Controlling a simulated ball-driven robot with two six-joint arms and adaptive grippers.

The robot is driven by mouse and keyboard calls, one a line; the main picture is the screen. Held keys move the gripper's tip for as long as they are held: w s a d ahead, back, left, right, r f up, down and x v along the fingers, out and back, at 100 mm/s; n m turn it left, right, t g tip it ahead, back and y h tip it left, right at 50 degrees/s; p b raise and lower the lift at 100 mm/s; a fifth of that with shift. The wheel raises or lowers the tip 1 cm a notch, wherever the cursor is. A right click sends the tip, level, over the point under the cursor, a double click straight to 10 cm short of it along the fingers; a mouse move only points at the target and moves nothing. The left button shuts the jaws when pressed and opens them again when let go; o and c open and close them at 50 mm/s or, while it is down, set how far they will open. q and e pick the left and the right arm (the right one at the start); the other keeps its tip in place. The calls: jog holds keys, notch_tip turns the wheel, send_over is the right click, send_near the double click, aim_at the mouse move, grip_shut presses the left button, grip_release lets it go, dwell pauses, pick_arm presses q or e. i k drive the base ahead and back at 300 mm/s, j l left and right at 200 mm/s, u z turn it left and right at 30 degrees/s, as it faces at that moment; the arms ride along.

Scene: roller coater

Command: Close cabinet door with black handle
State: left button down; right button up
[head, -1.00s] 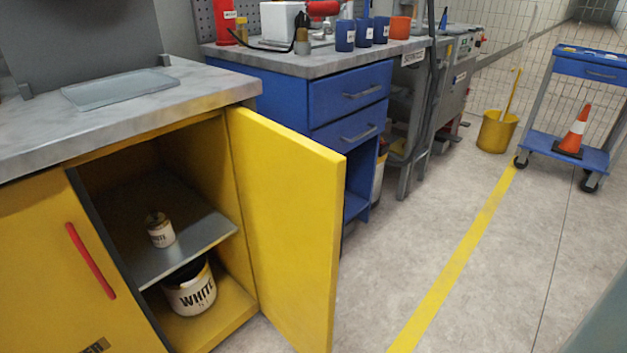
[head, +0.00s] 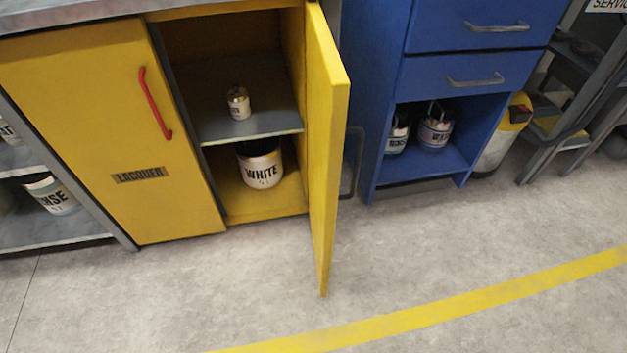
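A yellow cabinet has its right door (head: 325,150) swung open, standing out from the cabinet toward me and seen nearly edge-on. A dark handle (head: 354,162) shows just to the right of the door, on its outer side. The left door (head: 105,130) is shut, with a red handle (head: 154,103) and a "LACQUER" label. Inside the open side, a small white can (head: 238,103) stands on the grey shelf (head: 270,126). A larger can marked "WHITE" (head: 261,166) stands below it. Neither of my grippers is in view.
A blue drawer cabinet (head: 385,100) stands to the right, with cans in its lower opening. A grey open shelf (head: 60,243) with cans is at the far left. The floor (head: 200,290) in front is clear, with a yellow line (head: 450,307) across it.

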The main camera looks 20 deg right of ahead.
aim_at(328, 84)
jog(key=i+l, duration=0.1)
jog(key=l, duration=0.4)
jog(key=i+l+u, duration=0.1)
jog(key=l, duration=0.35)
jog(key=i+l+u, duration=0.1)
jog(key=l, duration=0.4)
